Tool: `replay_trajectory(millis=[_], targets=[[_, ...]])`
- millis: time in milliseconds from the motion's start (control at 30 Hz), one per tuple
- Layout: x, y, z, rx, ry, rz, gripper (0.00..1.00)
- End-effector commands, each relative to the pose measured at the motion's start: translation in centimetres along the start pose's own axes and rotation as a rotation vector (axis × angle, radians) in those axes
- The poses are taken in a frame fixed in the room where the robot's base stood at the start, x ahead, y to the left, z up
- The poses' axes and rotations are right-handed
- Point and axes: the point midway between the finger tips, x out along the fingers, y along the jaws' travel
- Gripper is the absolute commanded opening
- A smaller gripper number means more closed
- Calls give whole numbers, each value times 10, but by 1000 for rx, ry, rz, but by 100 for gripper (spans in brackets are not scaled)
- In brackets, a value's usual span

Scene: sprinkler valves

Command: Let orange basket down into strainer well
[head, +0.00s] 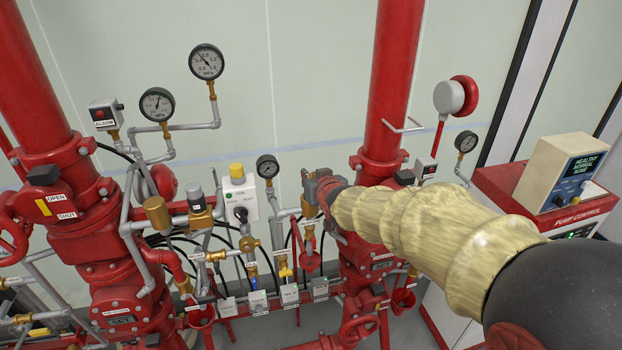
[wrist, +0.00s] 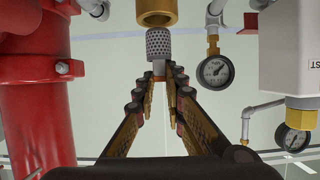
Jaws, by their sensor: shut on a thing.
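The basket (wrist: 159,45) is a grey mesh cylinder with an orange end piece (wrist: 159,68), seen at the upper middle of the wrist view. My gripper (wrist: 160,77) is shut on the orange end, and the mesh sticks out beyond the fingertips. A brass round fitting (wrist: 157,18), which looks like the strainer well, lies just past the mesh end and in line with it. I cannot tell whether the mesh end has entered it. In the head view my gripper (head: 322,189) is beside the right red riser, above brass fittings, and the basket is hard to make out there.
The wrist view looks upside down. A gauge (wrist: 215,71) and a white box (wrist: 290,50) with a yellow cap stand close by. The red riser (wrist: 35,110) is near on the other side. In the head view, pipes and valves crowd the area below my gripper.

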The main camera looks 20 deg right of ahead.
Motion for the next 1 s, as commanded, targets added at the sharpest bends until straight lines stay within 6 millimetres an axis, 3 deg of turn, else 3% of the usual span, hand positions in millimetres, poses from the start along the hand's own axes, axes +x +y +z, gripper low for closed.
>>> replay_trajectory(millis=[1000], targets=[[7, 0, 15, 0, 1, 0, 0]])
